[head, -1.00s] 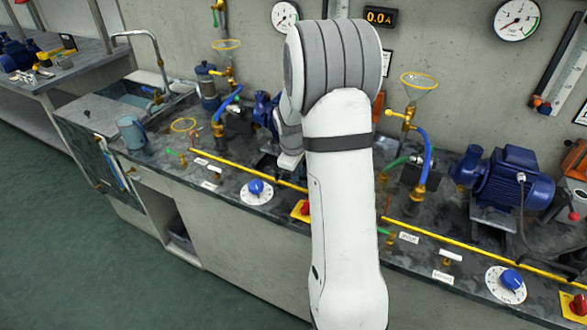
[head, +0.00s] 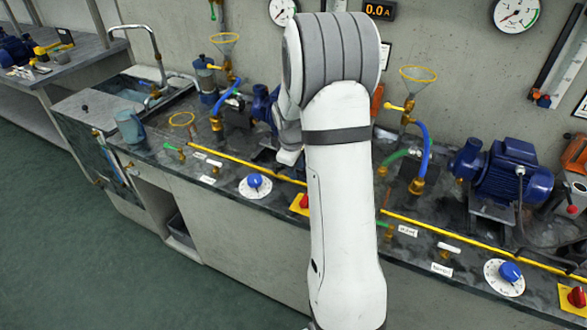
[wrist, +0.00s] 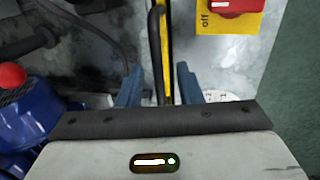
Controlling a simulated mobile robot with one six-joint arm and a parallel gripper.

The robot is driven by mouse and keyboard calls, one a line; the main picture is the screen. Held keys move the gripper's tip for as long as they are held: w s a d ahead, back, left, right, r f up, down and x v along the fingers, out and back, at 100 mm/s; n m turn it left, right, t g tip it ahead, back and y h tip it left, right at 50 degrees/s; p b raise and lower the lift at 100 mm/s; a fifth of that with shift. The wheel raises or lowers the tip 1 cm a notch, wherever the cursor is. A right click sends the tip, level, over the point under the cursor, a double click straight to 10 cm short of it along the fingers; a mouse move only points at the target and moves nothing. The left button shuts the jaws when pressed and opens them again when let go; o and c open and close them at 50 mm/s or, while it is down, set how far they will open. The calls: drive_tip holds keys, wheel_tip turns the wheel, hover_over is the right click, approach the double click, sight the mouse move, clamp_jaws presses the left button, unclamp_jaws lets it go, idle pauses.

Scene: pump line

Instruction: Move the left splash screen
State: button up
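A long yellow strip (head: 230,164), which looks like the upper edge of the left splash screen, runs along the front of the bench in the head view. Its right end goes behind my arm. I cannot make out a clear panel under it. In the wrist view a yellow strip (wrist: 169,45) with a black bar (wrist: 156,50) beside it runs down between my fingers. My gripper (wrist: 158,84) has two blue fingers, one on each side of the strip and bar, with gaps showing. In the head view the gripper is hidden behind my arm.
A blue dial (head: 255,186) and a red switch on a yellow plate (wrist: 228,12) lie near the gripper on the front side. A blue motor (wrist: 32,135) is close on the other side. Another yellow strip (head: 470,246) runs to the right. A jug (head: 130,127) stands by the sink.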

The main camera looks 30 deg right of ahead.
wheel_tip(320, 180, up, 8)
drive_tip(key=s+a, duration=0.1)
drive_tip(key=shift+f, duration=0.25)
idle(0.4)
drive_tip(key=s+a+r+m, duration=0.2)
drive_tip(key=s+a, duration=0.3)
drive_tip(key=s, duration=0.3)
drive_tip(key=s+a+r+m+y, duration=0.1)
drive_tip(key=s+a+r+m, duration=0.2)
drive_tip(key=s+a, duration=0.2)
drive_tip(key=s+a+r+m+t+p, duration=0.1)
drive_tip(key=s+a, duration=0.4)
drive_tip(key=s, duration=0.6)
wheel_tip(320, 180, up, 2)
drive_tip(key=shift+a+r+m+y, duration=0.15)
drive_tip(key=shift+m+y, duration=0.25)
drive_tip(key=shift+m, duration=0.4)
